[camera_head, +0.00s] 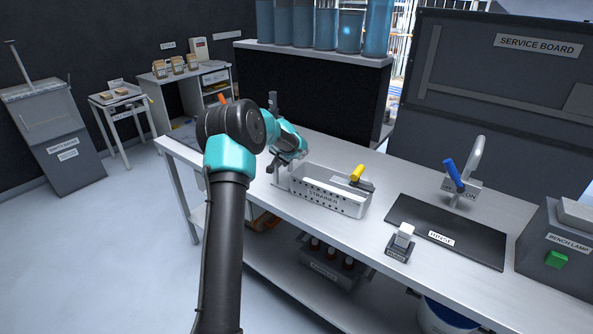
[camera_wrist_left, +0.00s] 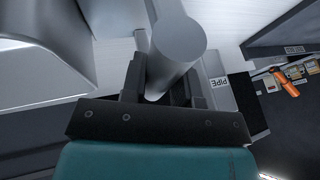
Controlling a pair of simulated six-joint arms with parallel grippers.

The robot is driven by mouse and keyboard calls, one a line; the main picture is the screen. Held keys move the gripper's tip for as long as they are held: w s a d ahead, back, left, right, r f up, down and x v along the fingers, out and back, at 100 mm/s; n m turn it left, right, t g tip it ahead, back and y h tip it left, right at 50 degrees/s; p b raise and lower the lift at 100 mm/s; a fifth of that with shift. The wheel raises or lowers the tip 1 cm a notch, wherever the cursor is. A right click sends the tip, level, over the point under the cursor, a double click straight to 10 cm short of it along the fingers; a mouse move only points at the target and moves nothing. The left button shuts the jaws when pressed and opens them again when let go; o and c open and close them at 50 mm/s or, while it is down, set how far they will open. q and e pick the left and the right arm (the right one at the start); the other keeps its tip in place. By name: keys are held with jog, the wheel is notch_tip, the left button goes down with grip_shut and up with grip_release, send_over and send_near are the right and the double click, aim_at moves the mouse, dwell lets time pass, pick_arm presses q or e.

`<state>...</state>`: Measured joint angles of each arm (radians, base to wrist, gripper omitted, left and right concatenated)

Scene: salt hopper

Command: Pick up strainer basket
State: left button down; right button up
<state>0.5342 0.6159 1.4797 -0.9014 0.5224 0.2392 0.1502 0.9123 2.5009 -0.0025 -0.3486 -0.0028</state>
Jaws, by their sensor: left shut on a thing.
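A long white box with a row of dark holes and the label STRAINER (camera_head: 322,196) sits on the metal bench. A yellow handle (camera_head: 357,172) stands at its right end. My left gripper (camera_head: 277,166) is at the box's left end. In the left wrist view my left gripper (camera_wrist_left: 160,85) is shut on a smooth pale grey cylinder (camera_wrist_left: 183,42). I cannot tell whether this cylinder belongs to the strainer basket. The inside of the box is mostly hidden in the head view. My right gripper is not in view.
To the right on the bench are a small block with a white top (camera_head: 401,241), a dark mat (camera_head: 450,232), a tap with a blue lever (camera_head: 453,175) and a bench lamp box (camera_head: 560,245). Blue containers (camera_head: 322,25) stand on a shelf behind.

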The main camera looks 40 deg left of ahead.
pick_arm(q)
jog(key=shift+r, duration=1.7)
jog(key=shift+s+d+r, duration=0.1)
jog(key=shift+s+r, duration=0.05)
jog(key=s+d+r, duration=0.1)
jog(key=s+d, duration=0.9)
jog(key=d, duration=0.1)
jog(key=shift+s+d+r, duration=0.15)
jog(key=shift+d, duration=0.25)
jog(key=shift+r, duration=0.1)
